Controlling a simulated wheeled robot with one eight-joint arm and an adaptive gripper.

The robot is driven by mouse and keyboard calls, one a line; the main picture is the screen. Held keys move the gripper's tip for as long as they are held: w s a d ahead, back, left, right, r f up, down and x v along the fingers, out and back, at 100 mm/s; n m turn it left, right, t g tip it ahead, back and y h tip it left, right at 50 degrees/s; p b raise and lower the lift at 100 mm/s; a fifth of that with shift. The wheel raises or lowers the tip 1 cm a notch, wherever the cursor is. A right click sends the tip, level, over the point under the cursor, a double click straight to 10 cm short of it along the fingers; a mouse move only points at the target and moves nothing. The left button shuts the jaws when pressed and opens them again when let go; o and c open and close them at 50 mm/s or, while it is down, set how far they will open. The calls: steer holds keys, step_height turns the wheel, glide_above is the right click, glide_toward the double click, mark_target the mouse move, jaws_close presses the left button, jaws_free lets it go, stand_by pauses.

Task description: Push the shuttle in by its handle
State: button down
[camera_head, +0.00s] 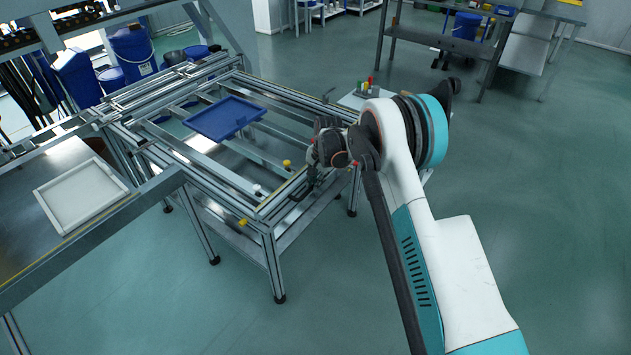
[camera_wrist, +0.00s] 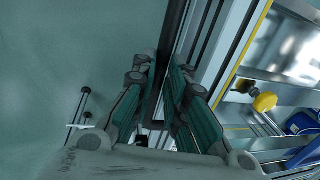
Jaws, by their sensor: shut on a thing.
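A metal profile frame (camera_head: 205,165) stands in the middle of the head view. A blue tray (camera_head: 225,118) lies on its rails and shows partly at the right of the wrist view (camera_wrist: 303,122). I cannot tell exactly which part is the shuttle. My gripper (camera_head: 306,186) is at the frame's right front side, low beside its edge rail. In the wrist view the two fingers (camera_wrist: 170,85) are closed around a dark bar (camera_wrist: 172,35), which looks like the handle. The grip itself is partly hidden by the fingers.
Yellow knobs (camera_head: 287,163) sit on the frame, one also in the wrist view (camera_wrist: 264,101). A bench with a white tray (camera_head: 82,194) stands at the left. A small table with coloured items (camera_head: 368,84) is behind my arm. Open floor lies at front and right.

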steer(key=shift+w+a+r, duration=0.1)
steer(key=shift+w+a, duration=0.05)
steer(key=shift+a, duration=0.05)
steer(key=c, duration=1.6)
jaws_free()
steer(key=shift+a, duration=0.1)
steer(key=shift+d+r, duration=0.2)
steer(key=shift+r, duration=0.15)
step_height(320, 180, up, 11)
steer(key=s+d, duration=0.1)
steer(key=shift+s+d, duration=0.15)
steer(key=shift+d, duration=0.15)
